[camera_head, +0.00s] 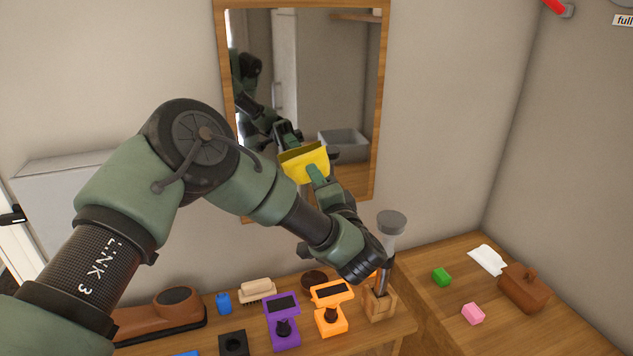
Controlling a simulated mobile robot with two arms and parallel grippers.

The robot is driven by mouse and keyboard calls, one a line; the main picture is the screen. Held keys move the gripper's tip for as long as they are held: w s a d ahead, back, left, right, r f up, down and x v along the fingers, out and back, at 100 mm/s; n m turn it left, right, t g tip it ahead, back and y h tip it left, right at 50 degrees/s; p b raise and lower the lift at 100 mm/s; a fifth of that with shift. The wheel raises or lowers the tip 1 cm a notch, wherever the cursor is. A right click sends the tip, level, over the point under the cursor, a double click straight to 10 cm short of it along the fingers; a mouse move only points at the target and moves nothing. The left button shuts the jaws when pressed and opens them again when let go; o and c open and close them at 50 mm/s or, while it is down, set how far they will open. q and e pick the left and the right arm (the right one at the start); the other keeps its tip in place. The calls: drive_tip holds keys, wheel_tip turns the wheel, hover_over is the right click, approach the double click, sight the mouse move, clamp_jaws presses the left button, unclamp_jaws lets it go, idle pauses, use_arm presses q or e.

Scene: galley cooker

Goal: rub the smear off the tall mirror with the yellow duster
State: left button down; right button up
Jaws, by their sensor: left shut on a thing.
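The tall mirror (350,70) hangs on the wall in a wooden frame. My left gripper (318,176) is shut on the yellow duster (301,168) and holds it up in front of the lower part of the mirror. The duster and its reflection run together, so I cannot tell whether it touches the glass. I cannot make out a smear on the visible glass; the duster and my arm hide part of the mirror. My right gripper is not in view.
Below the mirror is a wooden counter with a brown shoe-like item (165,310), a brush (257,290), purple (282,318) and orange (331,318) devices, and a grey-topped tool in a wooden stand (380,303). Green (441,277) and pink (472,313) blocks lie right.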

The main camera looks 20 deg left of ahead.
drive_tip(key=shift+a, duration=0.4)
use_arm(q)
drive_tip(key=shift+w+a, duration=0.3)
drive_tip(key=shift+w, duration=0.1)
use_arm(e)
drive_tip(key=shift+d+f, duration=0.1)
use_arm(q)
drive_tip(key=shift+r, duration=0.1)
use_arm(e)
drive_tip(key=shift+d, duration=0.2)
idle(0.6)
use_arm(q)
drive_tip(key=shift+w, duration=0.1)
